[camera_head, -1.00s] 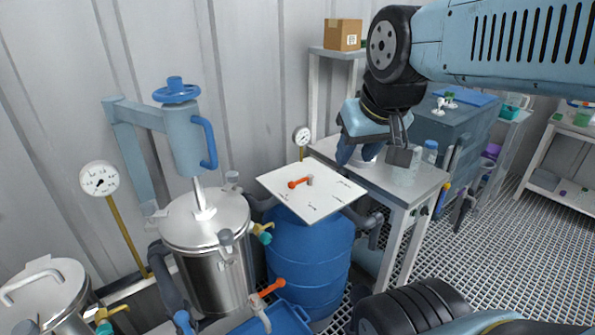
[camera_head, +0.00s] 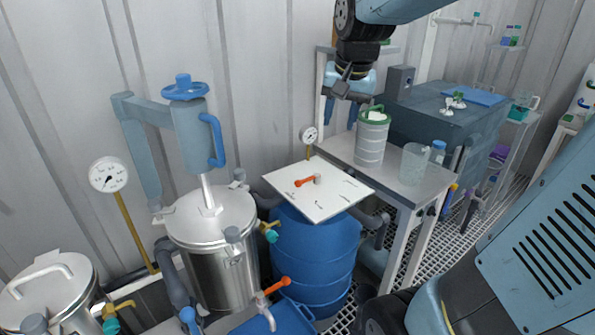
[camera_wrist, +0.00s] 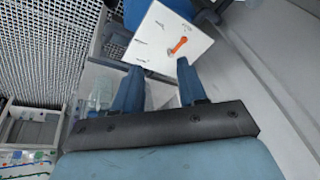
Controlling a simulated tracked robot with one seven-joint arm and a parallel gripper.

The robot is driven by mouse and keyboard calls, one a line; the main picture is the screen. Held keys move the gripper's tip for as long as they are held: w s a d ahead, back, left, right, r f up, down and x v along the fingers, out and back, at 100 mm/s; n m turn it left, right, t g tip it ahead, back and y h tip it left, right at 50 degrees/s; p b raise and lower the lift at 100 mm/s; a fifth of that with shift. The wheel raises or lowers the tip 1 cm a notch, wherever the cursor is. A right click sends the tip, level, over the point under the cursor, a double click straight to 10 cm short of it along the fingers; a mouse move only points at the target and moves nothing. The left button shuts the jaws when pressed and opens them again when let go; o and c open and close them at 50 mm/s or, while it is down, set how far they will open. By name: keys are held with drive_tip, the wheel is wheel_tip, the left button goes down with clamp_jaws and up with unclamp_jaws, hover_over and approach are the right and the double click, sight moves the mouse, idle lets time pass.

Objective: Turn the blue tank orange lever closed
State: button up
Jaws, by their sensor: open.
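The blue tank (camera_head: 300,250) stands beside the steel vessel. A square white plate (camera_head: 335,195) sits on top of it. The orange lever (camera_head: 305,182) lies on the plate and points left in the head view, its right end at a small grey stem. In the wrist view, the lever (camera_wrist: 179,45) shows on the plate (camera_wrist: 155,30) beyond my fingertips. My gripper (camera_head: 341,108) is open and empty, above and behind the plate, fingers pointing down. It touches neither plate nor lever. Its two blue fingers also show in the wrist view (camera_wrist: 158,68).
A steel vessel (camera_head: 216,270) with a blue-handled valve column (camera_head: 187,140) stands left. Another orange lever (camera_head: 272,287) sits on a pipe at the front. A table (camera_head: 400,185) on the right holds a grey canister (camera_head: 371,140) and a clear beaker (camera_head: 413,165).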

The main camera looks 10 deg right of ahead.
drive_tip(key=w+f+m+g, duration=0.2)
drive_tip(key=w+f+m, duration=0.35)
drive_tip(key=w, duration=0.85)
drive_tip(key=m+g, duration=0.2)
drive_tip(key=m, duration=0.1)
hover_over(306, 179)
wheel_tip(306, 179, down, 12)
wheel_tip(306, 179, down, 14)
drive_tip(key=shift+s+a+r, duration=0.1)
drive_tip(key=shift+a+r, duration=0.05)
drive_tip(key=shift+r, duration=0.05)
drive_tip(key=shift+c, duration=0.2)
clamp_jaws()
